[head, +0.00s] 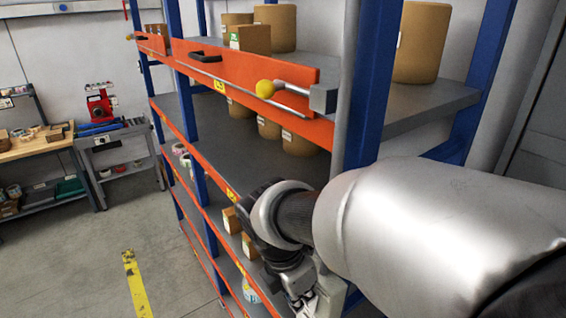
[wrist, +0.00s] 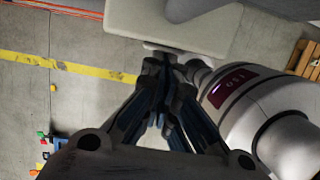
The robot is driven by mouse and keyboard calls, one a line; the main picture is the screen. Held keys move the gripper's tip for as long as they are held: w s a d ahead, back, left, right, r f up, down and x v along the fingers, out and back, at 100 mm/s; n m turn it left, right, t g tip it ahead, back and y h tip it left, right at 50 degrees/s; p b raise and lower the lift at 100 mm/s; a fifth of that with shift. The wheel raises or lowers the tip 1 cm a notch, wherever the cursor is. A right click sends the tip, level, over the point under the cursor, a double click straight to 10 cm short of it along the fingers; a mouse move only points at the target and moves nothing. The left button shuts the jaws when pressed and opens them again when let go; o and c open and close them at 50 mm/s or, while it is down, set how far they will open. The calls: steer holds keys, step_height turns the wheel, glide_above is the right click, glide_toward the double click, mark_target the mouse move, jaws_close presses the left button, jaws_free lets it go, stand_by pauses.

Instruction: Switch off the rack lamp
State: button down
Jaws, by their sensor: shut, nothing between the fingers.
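The rack (head: 362,100) has blue posts, orange beams and grey shelves and fills the middle of the head view. A lever with a yellow ball knob (head: 265,89) sits on the upper orange beam, beside a small grey block (head: 322,98). In the wrist view my gripper (wrist: 162,64) is shut and empty, with its dark fingers together and pointing at the floor side. In the head view my arm hangs low in front of the rack and its fingertips are hard to see.
Brown cartons (head: 273,28) stand on the upper shelves, smaller ones lower down. A wooden bench (head: 35,150) and a grey cart (head: 112,132) with a red device stand at the left. Open floor with a yellow line (head: 135,285) lies left of the rack. A pallet (wrist: 305,58) shows in the wrist view.

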steer(key=shift+a, duration=0.1)
steer(key=shift+r+p, duration=0.75)
steer(key=shift+p, duration=0.1)
steer(key=shift+a, duration=0.1)
